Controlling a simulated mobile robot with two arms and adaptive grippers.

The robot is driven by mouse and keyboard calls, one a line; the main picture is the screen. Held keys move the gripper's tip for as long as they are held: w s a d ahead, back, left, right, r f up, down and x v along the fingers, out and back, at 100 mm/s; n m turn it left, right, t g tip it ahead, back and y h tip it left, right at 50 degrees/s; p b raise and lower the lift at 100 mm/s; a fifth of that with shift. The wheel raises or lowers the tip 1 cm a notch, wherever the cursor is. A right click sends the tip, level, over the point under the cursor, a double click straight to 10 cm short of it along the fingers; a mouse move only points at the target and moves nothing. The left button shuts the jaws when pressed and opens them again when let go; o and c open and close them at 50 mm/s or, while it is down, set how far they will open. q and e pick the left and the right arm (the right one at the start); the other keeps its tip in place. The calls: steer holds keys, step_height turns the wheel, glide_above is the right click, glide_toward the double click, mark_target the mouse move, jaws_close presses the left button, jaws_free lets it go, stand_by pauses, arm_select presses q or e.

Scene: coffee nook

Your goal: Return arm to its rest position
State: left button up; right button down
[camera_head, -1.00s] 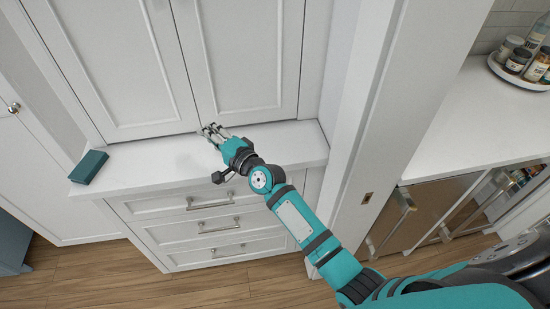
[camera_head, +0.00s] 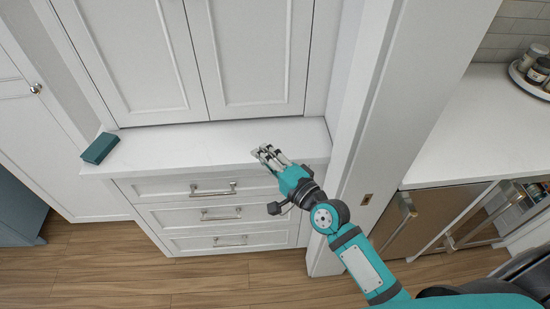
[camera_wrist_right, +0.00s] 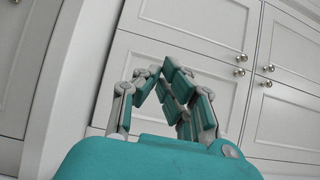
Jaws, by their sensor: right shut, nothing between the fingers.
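My right gripper (camera_head: 264,153) is shut and empty in the head view. It is over the front right part of the white counter (camera_head: 190,146), in front of the closed cabinet doors (camera_head: 258,60). My teal right arm reaches it from the lower right corner. In the right wrist view the fingers of my right gripper (camera_wrist_right: 163,72) come together at their tips with nothing between them, and white cabinet doors (camera_wrist_right: 200,90) with round knobs stand beyond. My left gripper does not show.
A teal box (camera_head: 100,148) lies at the counter's left end. Drawers (camera_head: 210,213) with bar handles are closed below. A white post (camera_head: 375,130) stands right of my gripper. Further right is another counter (camera_head: 470,130) with a tray of jars (camera_head: 532,78). Wooden floor is clear in front.

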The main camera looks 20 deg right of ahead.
steer(key=s+d+f+n+g+h+b, duration=0.15)
steer(key=s+f, duration=0.25)
steer(key=f, duration=0.8)
steer(key=s+d+f+n+g+h+b, duration=0.1)
steer(key=s+d+f+n+g, duration=0.15)
steer(key=f, duration=1.05)
steer(key=s+d+f+n+g+h+b, duration=0.1)
steer(key=s+f+n+g+h, duration=0.2)
steer(key=f, duration=0.9)
steer(key=s+d+f+n+g, duration=0.2)
steer(key=s+f, duration=0.5)
steer(key=s, duration=0.4)
steer(key=s+d+f+n+g+h+b, duration=0.1)
steer(key=s+d+f+n+g, duration=0.1)
steer(key=s+f, duration=0.6)
steer(key=s+d+f+n+g+b, duration=0.1)
steer(key=s+f+n+g, duration=0.3)
steer(key=s, duration=1.2)
step_height(320, 180, down, 4)
steer(key=shift+d+f+n+g, duration=0.2)
steer(key=shift+d+n+g, duration=0.15)
steer(key=shift+d, duration=0.25)
steer(key=shift+h, duration=0.25)
